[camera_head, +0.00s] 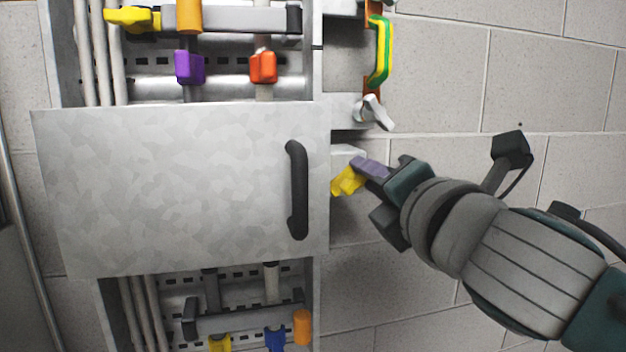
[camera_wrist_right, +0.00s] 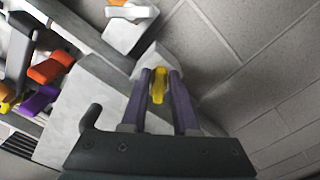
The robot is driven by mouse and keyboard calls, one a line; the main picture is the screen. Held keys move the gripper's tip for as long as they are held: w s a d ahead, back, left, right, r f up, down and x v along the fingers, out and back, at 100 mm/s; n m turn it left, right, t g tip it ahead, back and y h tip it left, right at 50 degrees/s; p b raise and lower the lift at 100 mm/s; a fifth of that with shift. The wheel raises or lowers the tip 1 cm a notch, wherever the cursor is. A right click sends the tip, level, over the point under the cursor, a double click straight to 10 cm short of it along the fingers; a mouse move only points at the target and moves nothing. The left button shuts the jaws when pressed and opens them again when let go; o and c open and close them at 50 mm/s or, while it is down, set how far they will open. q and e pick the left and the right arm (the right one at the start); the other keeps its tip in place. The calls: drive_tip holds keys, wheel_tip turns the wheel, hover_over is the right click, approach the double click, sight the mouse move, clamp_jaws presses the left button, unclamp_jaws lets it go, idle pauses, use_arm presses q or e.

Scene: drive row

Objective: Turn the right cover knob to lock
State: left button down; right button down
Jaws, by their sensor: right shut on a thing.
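The yellow knob (camera_head: 346,182) sits on a pale block at the right edge of the grey metal cover (camera_head: 170,190). My right gripper (camera_head: 362,174) reaches it from the right. In the right wrist view the yellow knob (camera_wrist_right: 159,86) lies between the two purple fingers of my right gripper (camera_wrist_right: 160,76), which is shut on it. The fingers hide part of the knob in the head view. The cover stands flat across the cabinet, with a black upright handle (camera_head: 297,190) near its right side. My left gripper is not in view.
Above the yellow knob are a white knob (camera_head: 374,112) and a green-and-yellow handle (camera_head: 381,50). Purple (camera_head: 189,67) and orange-red (camera_head: 263,66) knobs show above the cover. Several coloured parts show below it. The block wall (camera_head: 440,70) at right is bare.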

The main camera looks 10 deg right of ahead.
drive_tip(key=shift+d+f+m+b, duration=0.1)
drive_tip(key=shift+m+b, duration=0.15)
drive_tip(key=shift+m, duration=0.95)
drive_tip(key=shift+f+m+b, duration=0.15)
drive_tip(key=shift+m+b, duration=0.05)
drive_tip(key=shift+m, duration=1)
drive_tip(key=shift+d+f+m+b, duration=0.1)
drive_tip(key=shift+m+b, duration=0.15)
drive_tip(key=shift+m, duration=0.95)
drive_tip(key=c, duration=0.9)
unclamp_jaws()
drive_tip(key=shift+o, duration=0.2)
drive_tip(key=s+b, duration=0.4)
drive_tip(key=s, duration=0.6)
